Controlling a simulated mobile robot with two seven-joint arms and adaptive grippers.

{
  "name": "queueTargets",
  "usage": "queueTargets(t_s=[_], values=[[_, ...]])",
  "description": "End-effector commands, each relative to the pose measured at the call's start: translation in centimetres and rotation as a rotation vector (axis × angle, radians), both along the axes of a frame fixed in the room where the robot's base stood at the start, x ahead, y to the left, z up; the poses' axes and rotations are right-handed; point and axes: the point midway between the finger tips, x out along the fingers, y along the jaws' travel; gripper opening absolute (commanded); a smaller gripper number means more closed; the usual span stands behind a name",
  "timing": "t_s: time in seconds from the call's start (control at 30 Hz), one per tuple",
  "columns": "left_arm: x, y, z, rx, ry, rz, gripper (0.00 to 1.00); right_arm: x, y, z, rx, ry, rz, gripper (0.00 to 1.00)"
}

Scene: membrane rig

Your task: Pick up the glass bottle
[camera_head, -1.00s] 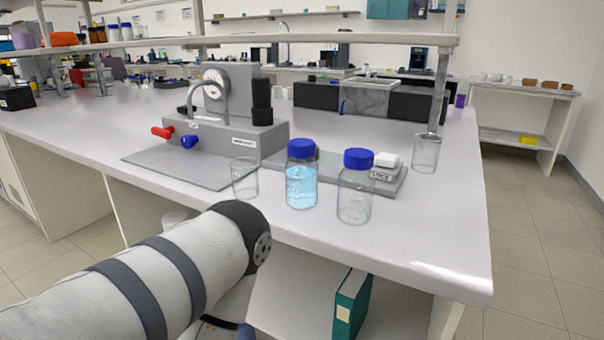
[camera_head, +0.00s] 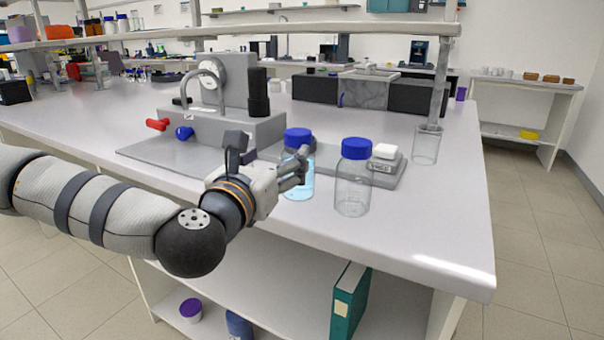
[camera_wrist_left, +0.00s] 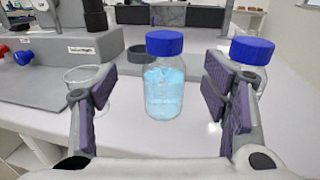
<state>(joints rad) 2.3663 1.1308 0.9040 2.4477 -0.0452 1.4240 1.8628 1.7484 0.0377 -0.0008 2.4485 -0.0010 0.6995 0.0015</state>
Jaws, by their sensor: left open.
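A glass bottle with a blue cap and light-blue liquid (camera_head: 298,138) stands upright near the front edge of the bench. It also shows in the left wrist view (camera_wrist_left: 164,92). A second, clear glass bottle with a blue cap (camera_head: 353,182) stands to its right; in the left wrist view its cap (camera_wrist_left: 252,50) shows behind the right finger. My left gripper (camera_head: 297,168) is open and empty, its fingers in front of the liquid-filled bottle and partly hiding it. In the left wrist view that bottle appears between the spread fingers, apart from both. My right gripper is not in view.
A glass beaker (camera_wrist_left: 82,76) stands behind the left finger in the wrist view. The grey membrane rig (camera_head: 225,127) is at the left, a small scale (camera_head: 385,165) behind the clear bottle, and another beaker (camera_head: 425,146) further right. The bench's front right is clear.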

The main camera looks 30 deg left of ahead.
Motion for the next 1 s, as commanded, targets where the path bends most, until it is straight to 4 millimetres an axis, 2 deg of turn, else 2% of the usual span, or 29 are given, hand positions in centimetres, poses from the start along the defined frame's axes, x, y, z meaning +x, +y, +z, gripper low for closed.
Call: queueTargets(t_s=[0.03, 0.2, 0.33, 0.5, 0.73, 0.83, 1.0], values=[[0.9, 0.1, -3.0, -0.002, 0.036, 0.001, 0.68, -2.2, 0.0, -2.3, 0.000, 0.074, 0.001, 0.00], [1.4, 0.2, -2.1, 0.000, 0.008, -0.009, 0.68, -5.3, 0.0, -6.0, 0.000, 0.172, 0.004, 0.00], [4.1, 0.6, -0.4, 0.005, -0.002, -0.009, 0.68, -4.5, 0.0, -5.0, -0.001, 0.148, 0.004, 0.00], [6.0, 0.8, -0.2, 0.007, -0.004, -0.010, 0.68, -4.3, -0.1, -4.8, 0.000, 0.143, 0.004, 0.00], [10.2, 1.2, -0.1, 0.007, -0.004, -0.010, 0.68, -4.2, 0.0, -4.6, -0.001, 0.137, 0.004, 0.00], [10.8, 1.3, -0.2, 0.006, -0.003, -0.011, 0.68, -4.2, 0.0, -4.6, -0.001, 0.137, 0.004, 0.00], [10.8, 1.3, -0.2, 0.006, -0.003, -0.011, 0.68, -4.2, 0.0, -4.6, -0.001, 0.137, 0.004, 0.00]])
